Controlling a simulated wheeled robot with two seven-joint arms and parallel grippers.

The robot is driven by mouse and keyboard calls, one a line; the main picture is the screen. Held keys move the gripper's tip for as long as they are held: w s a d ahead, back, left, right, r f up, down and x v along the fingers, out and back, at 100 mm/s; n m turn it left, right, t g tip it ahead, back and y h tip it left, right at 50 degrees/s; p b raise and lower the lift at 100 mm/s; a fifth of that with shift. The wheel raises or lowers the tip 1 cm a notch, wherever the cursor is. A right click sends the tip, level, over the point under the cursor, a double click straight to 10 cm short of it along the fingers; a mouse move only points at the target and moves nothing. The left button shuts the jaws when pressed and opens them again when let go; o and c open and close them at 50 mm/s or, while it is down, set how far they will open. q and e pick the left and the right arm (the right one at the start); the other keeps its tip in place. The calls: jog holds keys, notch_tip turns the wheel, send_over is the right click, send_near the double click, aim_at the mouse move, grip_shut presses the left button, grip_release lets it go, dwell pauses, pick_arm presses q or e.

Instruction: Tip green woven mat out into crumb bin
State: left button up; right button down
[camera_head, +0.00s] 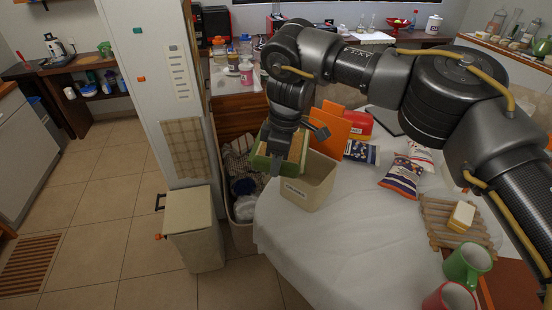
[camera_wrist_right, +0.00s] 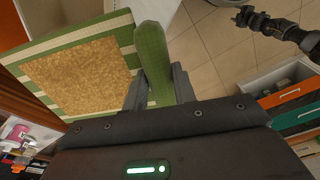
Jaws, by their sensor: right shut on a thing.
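My right gripper (camera_wrist_right: 158,88) is shut on the rim of the green woven mat (camera_wrist_right: 60,42), which has green and cream stripes and a tan, speckled middle. In the head view the mat (camera_head: 262,160) hangs steeply tilted below my right wrist, over or just beside a beige open box (camera_head: 308,188). The box stands at the table's left edge and has a small lettered label, likely the crumb bin. I cannot tell whether crumbs lie on the mat. A dark jointed arm end (camera_wrist_right: 262,20) shows in the wrist view, likely my left; its jaws are unclear.
An orange board (camera_head: 340,128) and snack bags (camera_head: 403,176) stand right of the box. A wooden rack (camera_head: 448,232) and mugs (camera_head: 467,263) are at the right. A lidded beige bin (camera_head: 194,228) stands on the floor. The white tablecloth's front is clear.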

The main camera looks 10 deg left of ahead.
aim_at(290, 161)
jog(key=shift+w+d+f+y, duration=0.1)
jog(key=shift+d+f+y, duration=0.2)
jog(key=shift+f+y, duration=0.45)
jog(key=shift+w+d+r+g+y, duration=0.1)
jog(key=shift+d+r+g+y, duration=0.15)
jog(key=shift+r+y, duration=0.25)
jog(key=shift+w+d+r+g+y, duration=0.15)
jog(key=shift+d+r+y, duration=0.1)
jog(key=shift+r+y, duration=0.15)
jog(key=shift+w+d+r+g+y, duration=0.15)
jog(key=shift+d+r+y, duration=0.2)
jog(key=shift+r+y, duration=0.2)
jog(key=shift+s+d+r+g+y, duration=0.15)
jog(key=shift+d+r+y, duration=0.2)
jog(key=shift+y, duration=0.25)
jog(key=shift+w+d+r+y, duration=0.2)
jog(key=shift+d+r+y, duration=0.45)
jog(key=shift+y, duration=0.35)
jog(key=d+y, duration=0.1)
jog(key=d+r+g+y, duration=0.1)
jog(key=shift+w+y, duration=0.3)
jog(key=d+y, duration=0.1)
jog(key=y, duration=0.1)
jog(key=w+d+g+y, duration=0.1)
jog(key=d+y, duration=0.1)
jog(key=d+g+y, duration=0.1)
jog(key=d+y, duration=0.1)
jog(key=y, duration=0.1)
jog(key=shift+w+d, duration=0.1)
jog(key=shift+w, duration=0.1)
